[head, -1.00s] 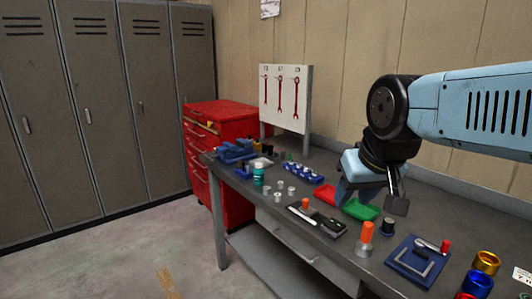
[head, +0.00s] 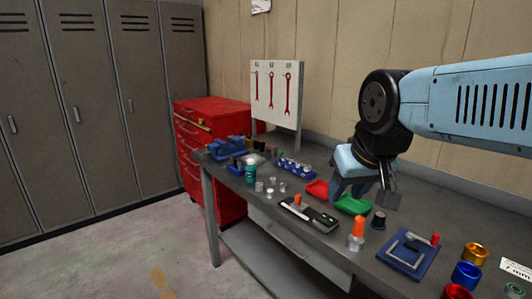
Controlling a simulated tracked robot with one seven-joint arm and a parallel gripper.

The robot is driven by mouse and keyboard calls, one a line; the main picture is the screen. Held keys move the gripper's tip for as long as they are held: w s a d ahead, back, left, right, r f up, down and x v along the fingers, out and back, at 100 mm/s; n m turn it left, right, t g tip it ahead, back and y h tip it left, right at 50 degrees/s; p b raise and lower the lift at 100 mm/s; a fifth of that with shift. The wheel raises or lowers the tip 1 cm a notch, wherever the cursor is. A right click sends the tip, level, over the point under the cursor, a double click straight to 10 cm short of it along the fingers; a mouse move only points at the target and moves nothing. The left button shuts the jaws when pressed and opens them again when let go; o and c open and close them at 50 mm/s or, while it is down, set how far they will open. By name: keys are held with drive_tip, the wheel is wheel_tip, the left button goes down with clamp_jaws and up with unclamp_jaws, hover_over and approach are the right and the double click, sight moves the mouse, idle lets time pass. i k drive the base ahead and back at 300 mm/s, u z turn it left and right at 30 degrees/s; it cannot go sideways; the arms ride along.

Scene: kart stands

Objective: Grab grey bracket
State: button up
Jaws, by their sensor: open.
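A grey L-shaped bracket (head: 402,250) lies on a dark blue square plate (head: 410,266) on the near right part of the workbench.
A red-capped piece (head: 435,239) stands at the plate's edge. An orange-topped cylinder (head: 357,232) and a dark cylinder (head: 378,219) stand left of it. Blue (head: 466,275) and gold (head: 476,253) cups stand to the right. A red tool cabinet (head: 212,150) is at the far end.

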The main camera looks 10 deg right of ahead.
sight(268, 147)
drive_tip(key=u, duration=0.5)
drive_tip(key=k, duration=0.45)
drive_tip(key=u, duration=0.75)
drive_tip(key=k, duration=0.75)
drive_tip(key=u, duration=0.75)
drive_tip(key=i, duration=1.5)
drive_tip(key=z, duration=0.45)
drive_tip(key=i, duration=1.1)
drive_tip(key=z, duration=0.8)
drive_tip(key=i, duration=0.95)
drive_tip(key=z, duration=1.05)
drive_tip(key=i, duration=0.8)
drive_tip(key=z, duration=0.65)
